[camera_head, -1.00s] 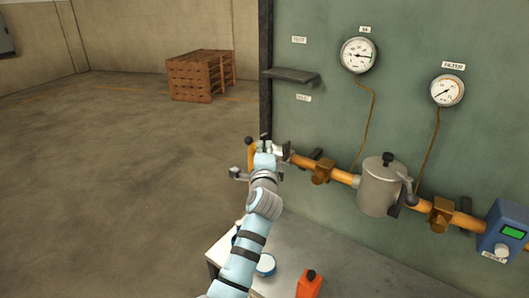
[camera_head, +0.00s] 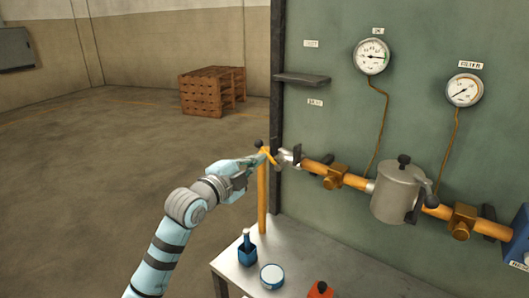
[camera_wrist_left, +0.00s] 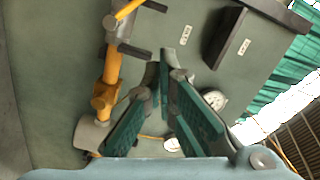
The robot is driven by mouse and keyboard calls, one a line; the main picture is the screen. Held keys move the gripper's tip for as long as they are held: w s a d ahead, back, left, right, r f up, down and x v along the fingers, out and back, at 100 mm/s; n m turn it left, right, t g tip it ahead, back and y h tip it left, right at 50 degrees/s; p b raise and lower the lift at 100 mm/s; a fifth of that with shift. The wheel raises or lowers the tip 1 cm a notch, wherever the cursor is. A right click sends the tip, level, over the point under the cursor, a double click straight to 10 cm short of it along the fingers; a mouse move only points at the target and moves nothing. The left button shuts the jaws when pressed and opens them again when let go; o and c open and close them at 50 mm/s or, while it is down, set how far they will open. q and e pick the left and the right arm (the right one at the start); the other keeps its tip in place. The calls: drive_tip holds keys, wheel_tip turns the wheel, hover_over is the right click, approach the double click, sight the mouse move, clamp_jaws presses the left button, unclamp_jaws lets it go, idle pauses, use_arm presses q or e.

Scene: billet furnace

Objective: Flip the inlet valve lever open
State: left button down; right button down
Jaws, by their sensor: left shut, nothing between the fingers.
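The inlet valve (camera_head: 276,153) sits at the left end of the orange pipe, at the top of an upright orange pipe (camera_head: 263,200). Its small yellow lever (camera_head: 268,155) and a dark knob (camera_head: 259,144) show there. My left gripper (camera_head: 262,158) comes from the left, shut and empty, with its tips close beside the lever. I cannot tell whether they touch. In the left wrist view the fingers (camera_wrist_left: 166,78) converge, and a yellow lever (camera_wrist_left: 128,10) shows at the upper left, apart from the tips. My right gripper is not in view.
A grey filter housing (camera_head: 398,192) and two gauges, one at the left (camera_head: 372,57) and one at the right (camera_head: 464,90), are on the green panel. A shelf (camera_head: 302,79) juts out above the valve. A table (camera_head: 240,278) below holds a blue container (camera_head: 247,250) and a round tin (camera_head: 272,276).

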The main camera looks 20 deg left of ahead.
use_arm(q)
drive_tip(key=shift+w+a+f, duration=0.25)
drive_tip(key=shift+w+a, duration=0.15)
drive_tip(key=shift+w, duration=1.3)
drive_tip(key=shift+w+a+f, duration=0.3)
drive_tip(key=shift+w+a, duration=0.1)
drive_tip(key=shift+w, duration=1.35)
drive_tip(key=shift+w+a+f, duration=0.25)
drive_tip(key=shift+w+a, duration=0.15)
drive_tip(key=shift+w, duration=1.3)
drive_tip(key=shift+a+f+n, duration=0.15)
drive_tip(key=shift+a+n, duration=0.05)
drive_tip(key=shift+n, duration=0.2)
